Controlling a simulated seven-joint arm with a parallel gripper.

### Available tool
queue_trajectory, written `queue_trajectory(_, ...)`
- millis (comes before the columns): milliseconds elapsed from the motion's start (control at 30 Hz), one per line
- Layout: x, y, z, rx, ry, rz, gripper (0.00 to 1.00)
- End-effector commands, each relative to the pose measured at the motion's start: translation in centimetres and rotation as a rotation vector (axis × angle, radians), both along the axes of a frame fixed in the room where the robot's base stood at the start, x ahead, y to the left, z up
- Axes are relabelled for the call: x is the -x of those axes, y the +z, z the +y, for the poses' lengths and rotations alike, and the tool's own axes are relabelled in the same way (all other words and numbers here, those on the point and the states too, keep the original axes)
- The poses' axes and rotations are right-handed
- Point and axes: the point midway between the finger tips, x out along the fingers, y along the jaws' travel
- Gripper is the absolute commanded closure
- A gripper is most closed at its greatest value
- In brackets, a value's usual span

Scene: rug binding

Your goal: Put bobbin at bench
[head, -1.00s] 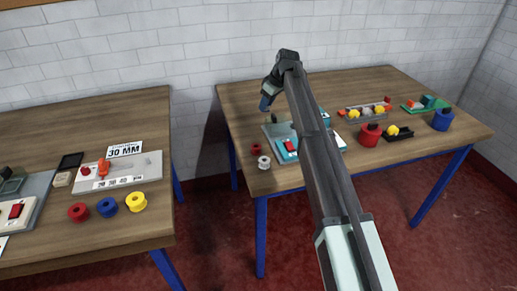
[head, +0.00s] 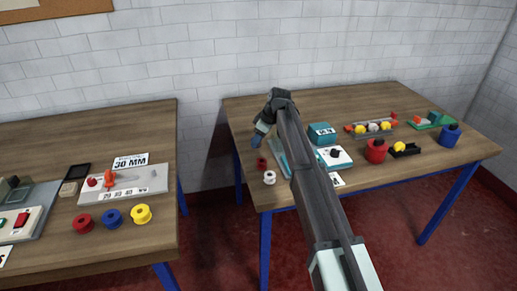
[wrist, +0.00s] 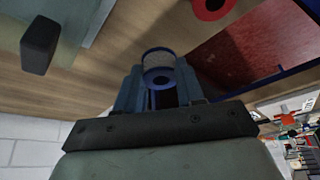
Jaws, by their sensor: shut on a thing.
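My gripper (head: 257,142) is over the left end of the right-hand table. In the wrist view my gripper (wrist: 155,88) is shut on a bobbin (wrist: 158,62) with blue rims and a greyish-tan winding. A red bobbin (head: 262,163) and a white bobbin (head: 269,177) stand on the table just in front of the gripper. A red bobbin (wrist: 210,6) also shows at the top of the wrist view, apart from the held one. The right-hand table (head: 350,98) is the wooden bench under the gripper.
A machine with a teal block (head: 322,133) stands right of my arm. Farther right are a red pot (head: 376,150), a blue pot (head: 450,136) and trays. The left table (head: 60,128) holds red (head: 83,223), blue (head: 112,216) and yellow (head: 140,213) bobbins.

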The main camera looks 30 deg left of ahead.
Motion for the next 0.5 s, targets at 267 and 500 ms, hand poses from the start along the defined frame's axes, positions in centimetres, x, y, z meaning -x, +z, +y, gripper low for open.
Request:
queue_trajectory(267,0.0,-2.5,0.0,0.000,-0.001,0.000,0.91)
queue_trajectory(500,0.0,-4.2,0.0,0.000,0.000,0.000,0.91)
